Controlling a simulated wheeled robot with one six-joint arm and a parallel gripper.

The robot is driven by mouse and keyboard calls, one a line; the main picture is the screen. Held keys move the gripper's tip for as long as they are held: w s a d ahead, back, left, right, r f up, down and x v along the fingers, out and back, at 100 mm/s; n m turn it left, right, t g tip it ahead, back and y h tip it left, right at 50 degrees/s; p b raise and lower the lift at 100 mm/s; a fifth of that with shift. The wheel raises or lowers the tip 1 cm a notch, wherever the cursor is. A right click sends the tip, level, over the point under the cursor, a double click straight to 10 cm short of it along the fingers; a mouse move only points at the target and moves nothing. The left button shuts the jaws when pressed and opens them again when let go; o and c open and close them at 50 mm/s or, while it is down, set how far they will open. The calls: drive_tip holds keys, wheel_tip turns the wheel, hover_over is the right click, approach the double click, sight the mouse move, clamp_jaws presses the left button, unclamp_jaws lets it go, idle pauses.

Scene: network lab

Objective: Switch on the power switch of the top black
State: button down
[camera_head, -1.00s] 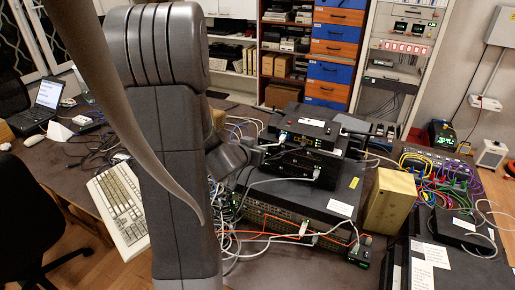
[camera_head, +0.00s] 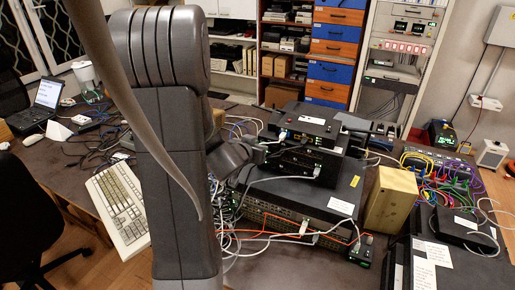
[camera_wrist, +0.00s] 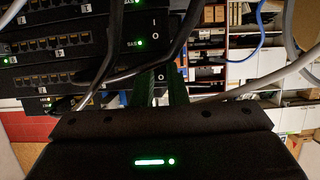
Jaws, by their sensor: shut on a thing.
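A stack of black network boxes stands on the table in the head view; the top black box (camera_head: 310,124) has small lit indicators. My gripper (camera_head: 262,148) is at the left front of this stack. In the wrist view, the black boxes (camera_wrist: 70,42) show rows of ports, green lights and I and O marks at their right end. My gripper's dark fingers (camera_wrist: 166,84) reach up close beside these marks, close together. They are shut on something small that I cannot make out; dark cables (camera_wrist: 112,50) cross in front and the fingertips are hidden.
A larger black unit (camera_head: 310,196) lies under the stack, with white and orange cables in front. A tan box (camera_head: 391,199) stands to its right. A keyboard (camera_head: 118,208) lies left of my arm. Loose cables crowd the front.

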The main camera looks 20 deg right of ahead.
drive_tip(key=f+h+b, duration=0.1)
drive_tip(key=b, duration=0.2)
drive_tip(key=shift+t, duration=0.3)
drive_tip(key=shift+f+t+b, duration=0.1)
drive_tip(key=shift+t+b, duration=0.2)
drive_tip(key=shift+b, duration=0.9)
drive_tip(key=shift+t+h+b, duration=0.3)
drive_tip(key=shift+h+b, duration=0.2)
drive_tip(key=shift+b, duration=0.55)
drive_tip(key=shift+r, duration=0.25)
drive_tip(key=c, duration=1.4)
unclamp_jaws()
drive_tip(key=shift+c, duration=0.2)
drive_tip(key=shift+s+a, duration=0.1)
drive_tip(key=v, duration=1.3)
drive_tip(key=shift+s+a+p, duration=0.15)
drive_tip(key=shift+a+p, duration=0.15)
drive_tip(key=shift+d, duration=0.1)
